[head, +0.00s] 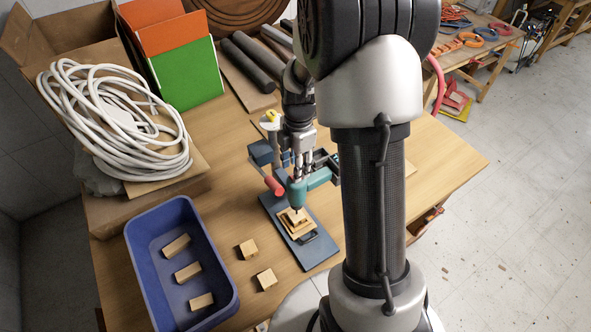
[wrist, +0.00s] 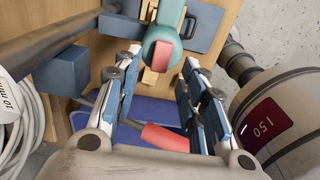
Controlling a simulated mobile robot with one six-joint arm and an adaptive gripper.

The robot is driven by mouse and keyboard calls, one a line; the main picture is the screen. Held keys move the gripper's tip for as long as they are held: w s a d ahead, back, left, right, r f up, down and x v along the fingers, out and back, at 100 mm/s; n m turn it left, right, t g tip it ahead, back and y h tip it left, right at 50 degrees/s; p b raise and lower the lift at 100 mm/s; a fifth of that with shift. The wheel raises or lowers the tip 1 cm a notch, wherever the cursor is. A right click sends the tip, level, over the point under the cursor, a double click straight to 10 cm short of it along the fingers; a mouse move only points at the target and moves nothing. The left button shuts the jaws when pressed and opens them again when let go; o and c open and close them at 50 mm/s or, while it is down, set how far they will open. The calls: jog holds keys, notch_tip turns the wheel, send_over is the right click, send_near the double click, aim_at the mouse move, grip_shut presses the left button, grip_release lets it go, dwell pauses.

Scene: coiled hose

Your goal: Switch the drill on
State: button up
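The teal drill (head: 319,178) sits in a blue stand above its base plate (head: 322,249), with its chuck pointing down at a wooden block (head: 293,217). In the wrist view the drill's rounded teal end (wrist: 170,18) carries a red part (wrist: 162,55), perhaps the switch. My gripper (wrist: 163,62) has its two fingers spread on either side of this end, with nothing held between them. In the head view my gripper (head: 297,158) is just above the drill. Whether a finger touches the drill cannot be told. The lever's red grip (wrist: 165,137) shows below, between the fingers.
A blue bin (head: 226,305) with three wooden blocks stands at the table's front left; two blocks (head: 248,249) lie beside it. A coiled white hose (head: 115,118) and a green and orange box (head: 185,75) are behind. The table's right part (head: 445,160) is clear.

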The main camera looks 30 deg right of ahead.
notch_tip(320, 180, up, 9)
jog(key=shift+d, duration=0.2)
dwell(0.5)
jog(key=s+a+f+m+t+b, duration=0.2)
jog(key=s+a+f+m+b, duration=0.4)
jog(key=s+m+b, duration=0.3)
jog(key=s+a+f+m+t+b, duration=0.2)
jog(key=s+a+f+m+b, duration=0.4)
jog(key=b, duration=1)
jog(key=s+a+m, duration=0.1)
jog(key=s+m, duration=0.2)
jog(key=s, duration=0.2)
jog(key=shift+s+f+t, duration=0.15)
jog(key=shift+f+t, duration=0.15)
jog(key=shift+f, duration=0.1)
